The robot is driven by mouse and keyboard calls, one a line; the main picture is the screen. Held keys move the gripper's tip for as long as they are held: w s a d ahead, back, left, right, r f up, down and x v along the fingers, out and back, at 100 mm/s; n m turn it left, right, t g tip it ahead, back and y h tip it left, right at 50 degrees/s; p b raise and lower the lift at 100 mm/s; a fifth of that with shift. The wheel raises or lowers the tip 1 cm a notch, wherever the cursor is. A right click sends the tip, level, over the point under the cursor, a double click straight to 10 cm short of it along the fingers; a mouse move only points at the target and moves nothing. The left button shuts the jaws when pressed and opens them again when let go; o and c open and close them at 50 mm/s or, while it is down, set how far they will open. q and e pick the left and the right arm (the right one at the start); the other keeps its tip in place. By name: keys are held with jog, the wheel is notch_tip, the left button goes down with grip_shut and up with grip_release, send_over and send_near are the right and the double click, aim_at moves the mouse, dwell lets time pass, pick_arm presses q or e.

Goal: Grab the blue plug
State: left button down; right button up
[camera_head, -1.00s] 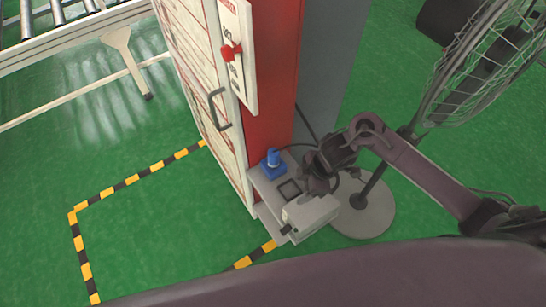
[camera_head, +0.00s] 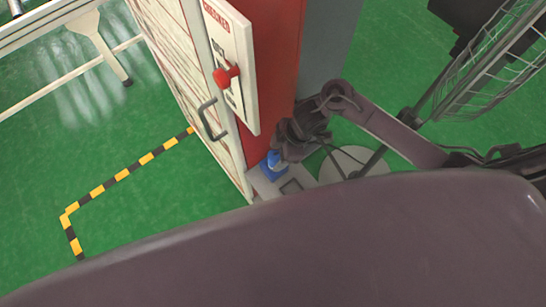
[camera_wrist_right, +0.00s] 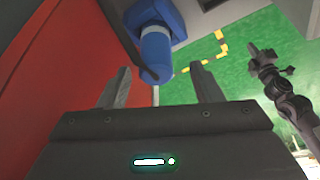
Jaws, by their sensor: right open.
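The blue plug (camera_head: 272,170) stands in a blue square base on the grey shelf beside the red cabinet. My right gripper (camera_head: 279,152) is right at the plug, partly covering it. In the right wrist view my right gripper (camera_wrist_right: 161,78) is open with both fingers apart. The blue plug (camera_wrist_right: 156,50) shows just beyond the fingertips, its rounded end lying between them in the picture. I cannot tell whether a finger touches it. My left gripper does not show in the head view.
The red cabinet (camera_head: 272,60) with a white door and handle (camera_head: 211,119) rises beside the shelf (camera_head: 262,187). A wire-cage fan (camera_head: 490,65) stands on the right, its round base (camera_head: 352,162) near my arm. Green floor (camera_head: 120,140) with striped tape is open on the left.

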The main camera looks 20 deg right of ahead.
jog(key=shift+a+f, duration=0.2)
jog(key=shift+f, duration=0.25)
jog(key=x, duration=0.3)
jog(key=shift+w+f+p, duration=0.25)
jog(key=shift+p, duration=0.15)
jog(key=shift+f, duration=0.25)
jog(key=c, duration=1)
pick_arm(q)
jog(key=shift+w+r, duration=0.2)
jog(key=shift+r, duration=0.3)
pick_arm(e)
jog(key=shift+c, duration=0.7)
jog(key=shift+r, duration=0.1)
